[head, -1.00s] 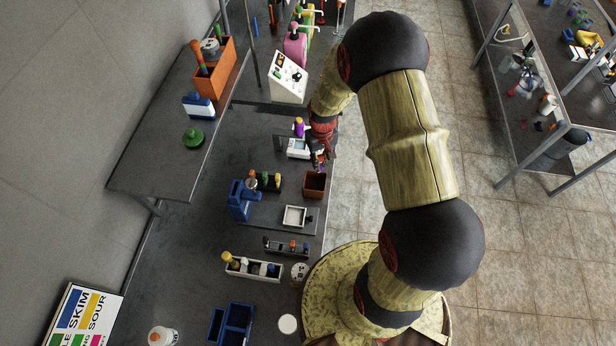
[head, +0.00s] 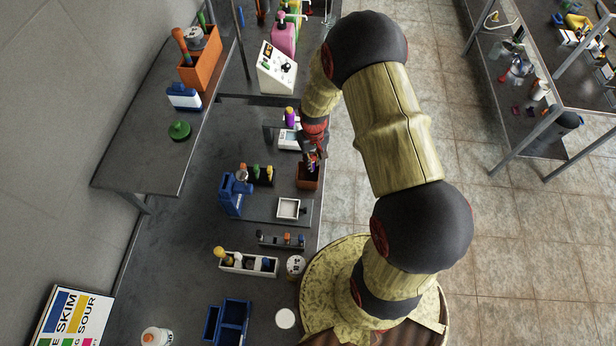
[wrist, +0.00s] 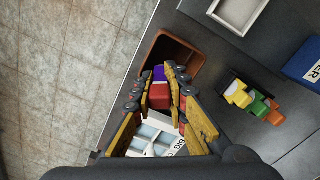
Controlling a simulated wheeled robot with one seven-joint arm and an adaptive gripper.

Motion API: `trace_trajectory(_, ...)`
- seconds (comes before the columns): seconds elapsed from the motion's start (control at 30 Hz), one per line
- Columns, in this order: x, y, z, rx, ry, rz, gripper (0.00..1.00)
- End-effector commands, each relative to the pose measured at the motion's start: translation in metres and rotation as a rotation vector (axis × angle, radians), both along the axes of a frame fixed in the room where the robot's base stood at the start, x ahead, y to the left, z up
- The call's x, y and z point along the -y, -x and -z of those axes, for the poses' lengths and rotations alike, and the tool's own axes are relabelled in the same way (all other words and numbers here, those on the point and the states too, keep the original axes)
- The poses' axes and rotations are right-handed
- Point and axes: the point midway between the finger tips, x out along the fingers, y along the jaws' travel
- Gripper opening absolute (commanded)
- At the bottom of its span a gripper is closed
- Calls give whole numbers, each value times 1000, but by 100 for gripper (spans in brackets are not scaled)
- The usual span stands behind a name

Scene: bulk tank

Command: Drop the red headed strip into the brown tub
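The brown tub (head: 307,182) stands at the counter's right edge, open side up. It also shows in the wrist view (wrist: 183,53), just beyond my fingertips. My gripper (wrist: 164,84) points at the tub's near side, and in the head view my gripper (head: 313,157) is at the tub's back rim. Its yellow-sided fingers are closed on the red headed strip (wrist: 160,97).
A white device (head: 289,139) stands behind the tub. Colored pieces (wrist: 252,101) stand beside the tub. Open floor lies to the right.

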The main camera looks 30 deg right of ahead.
Motion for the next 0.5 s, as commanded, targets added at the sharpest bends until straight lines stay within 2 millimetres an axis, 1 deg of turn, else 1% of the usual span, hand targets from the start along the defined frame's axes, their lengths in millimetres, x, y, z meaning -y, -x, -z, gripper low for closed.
trace_trajectory(0.07, 0, 0, 0, 0, 0, 0, 20)
trace_trajectory(0.33, 0, 0, 0, 0, 0, 0, 35)
trace_trajectory(0.5, 0, 0, 0, 0, 0, 0, 36)
